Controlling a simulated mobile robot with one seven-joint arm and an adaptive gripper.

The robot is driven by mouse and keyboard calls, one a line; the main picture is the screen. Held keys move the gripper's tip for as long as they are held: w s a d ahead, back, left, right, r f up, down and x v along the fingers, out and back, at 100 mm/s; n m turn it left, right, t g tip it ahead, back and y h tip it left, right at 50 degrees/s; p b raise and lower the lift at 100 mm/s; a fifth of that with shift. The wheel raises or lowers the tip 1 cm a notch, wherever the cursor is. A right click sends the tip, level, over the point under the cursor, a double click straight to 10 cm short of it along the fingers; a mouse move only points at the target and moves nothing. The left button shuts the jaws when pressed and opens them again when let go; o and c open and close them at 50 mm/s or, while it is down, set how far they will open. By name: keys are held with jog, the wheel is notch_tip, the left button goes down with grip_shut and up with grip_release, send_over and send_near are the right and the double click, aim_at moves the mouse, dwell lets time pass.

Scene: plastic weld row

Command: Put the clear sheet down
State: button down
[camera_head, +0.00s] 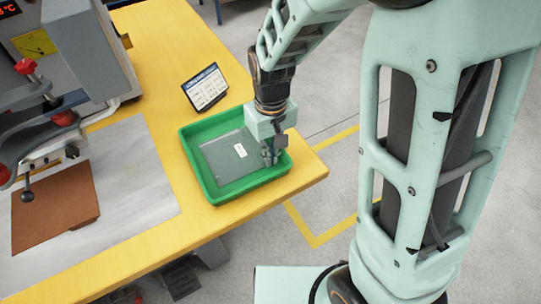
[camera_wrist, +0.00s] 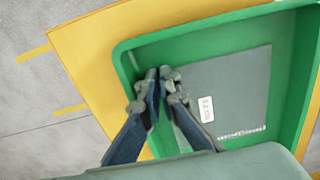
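The clear sheet (camera_head: 225,158) is a grey-looking, see-through rectangle with a small white label. It is inside the green tray (camera_head: 232,193), over the tray's floor; whether it lies flat on the floor or is slightly raised, I cannot tell. In the wrist view the sheet (camera_wrist: 235,90) spreads to the right of my fingers, with its label and a line of print facing up. My gripper (camera_head: 270,157) points down into the right side of the tray. In the wrist view my gripper (camera_wrist: 159,74) has its fingertips nearly together at the sheet's edge, with the sheet seeming pinched between them.
The tray stands near the right end of the yellow table (camera_head: 160,50). A small display (camera_head: 205,88) stands behind it. To the left are a grey machine (camera_head: 85,50), a metal plate (camera_head: 140,170) and a brown sheet (camera_head: 55,208). Floor lies beyond the table's right edge.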

jog(key=shift+r, duration=0.1)
jog(key=c, duration=2.4)
grip_release()
jog(key=shift+f, duration=0.2)
notch_tip(320, 180, up, 12)
jog(key=p, duration=0.2)
jog(key=shift+r+p, duration=0.2)
jog(key=shift+p, duration=0.1)
